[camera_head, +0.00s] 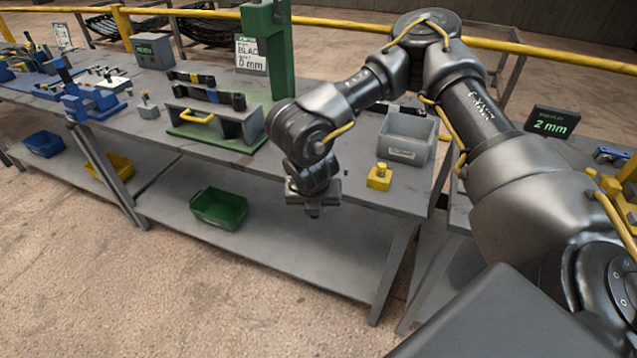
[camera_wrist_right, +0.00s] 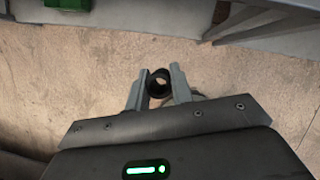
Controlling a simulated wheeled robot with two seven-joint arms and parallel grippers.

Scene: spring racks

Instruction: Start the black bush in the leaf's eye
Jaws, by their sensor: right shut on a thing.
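My right gripper (camera_head: 313,207) hangs in front of the bench's front edge, above the lower shelf, pointing down. In the right wrist view its two fingers (camera_wrist_right: 158,88) are closed on the black bush (camera_wrist_right: 151,87), a short dark ring whose open bore faces the camera. In the head view the bush is too small to make out clearly. Dark leaf-like bars (camera_head: 212,97) with thicker ends lie across a grey fixture (camera_head: 240,124) with a yellow handle, left of the gripper. I cannot tell which end is the leaf's eye. My left gripper is out of view.
A green press column (camera_head: 277,50) with a sign rises behind the fixture. A grey bin (camera_head: 404,150) and a yellow block (camera_head: 379,180) stand on the bench to the right. A green bin (camera_head: 219,210) sits on the lower shelf. A display (camera_head: 551,124) reads 2 mm.

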